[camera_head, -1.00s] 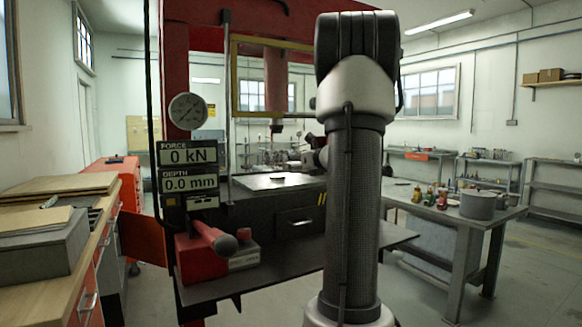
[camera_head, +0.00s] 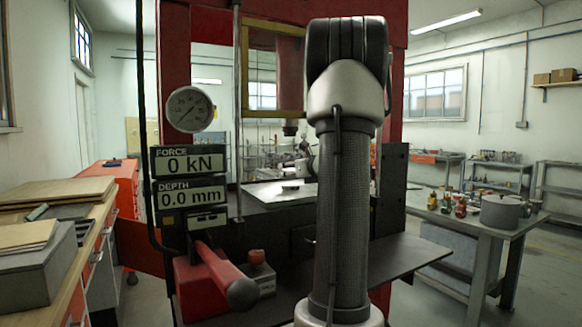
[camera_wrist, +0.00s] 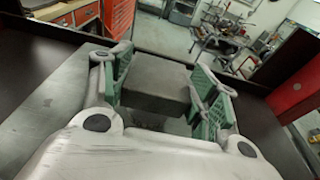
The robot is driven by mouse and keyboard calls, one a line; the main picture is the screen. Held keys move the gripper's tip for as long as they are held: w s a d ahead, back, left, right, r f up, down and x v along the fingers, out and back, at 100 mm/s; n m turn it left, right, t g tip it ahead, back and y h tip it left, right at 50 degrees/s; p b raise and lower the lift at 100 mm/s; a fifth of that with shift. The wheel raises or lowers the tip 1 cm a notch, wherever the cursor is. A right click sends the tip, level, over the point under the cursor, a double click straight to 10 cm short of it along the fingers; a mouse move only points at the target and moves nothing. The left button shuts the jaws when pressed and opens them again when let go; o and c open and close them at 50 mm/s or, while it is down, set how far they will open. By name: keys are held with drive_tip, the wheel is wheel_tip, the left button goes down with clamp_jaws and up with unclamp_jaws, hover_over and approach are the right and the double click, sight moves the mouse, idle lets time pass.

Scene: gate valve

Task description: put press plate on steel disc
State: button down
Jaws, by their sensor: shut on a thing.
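My gripper (camera_wrist: 165,90) is shut on the press plate (camera_wrist: 155,82), a dark grey rectangular block held between its green finger pads in the wrist view. In the head view my arm stands in front of the press and hides most of the gripper; only a small grey part of the wrist shows left of the arm. A small flat piece (camera_head: 291,187) lies on the pale press bed (camera_head: 265,195) near it. I cannot tell whether this is the steel disc, and no disc is clear in the wrist view.
The red press frame (camera_head: 174,60) surrounds the bed, with a ram (camera_head: 291,75) above and a yellow-framed guard (camera_head: 247,65). The gauge (camera_head: 190,109) and a red-handled pump (camera_head: 222,275) are at left. Benches stand on both sides.

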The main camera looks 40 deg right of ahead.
drive_tip(key=shift+w+f, duration=0.1)
drive_tip(key=shift+f, duration=0.7)
drive_tip(key=shift+c, duration=2)
unclamp_jaws()
drive_tip(key=shift+f, duration=0.2)
drive_tip(key=shift+s+r, duration=0.2)
drive_tip(key=v, duration=1.1)
drive_tip(key=shift+s, duration=0.35)
drive_tip(key=shift+a, duration=0.1)
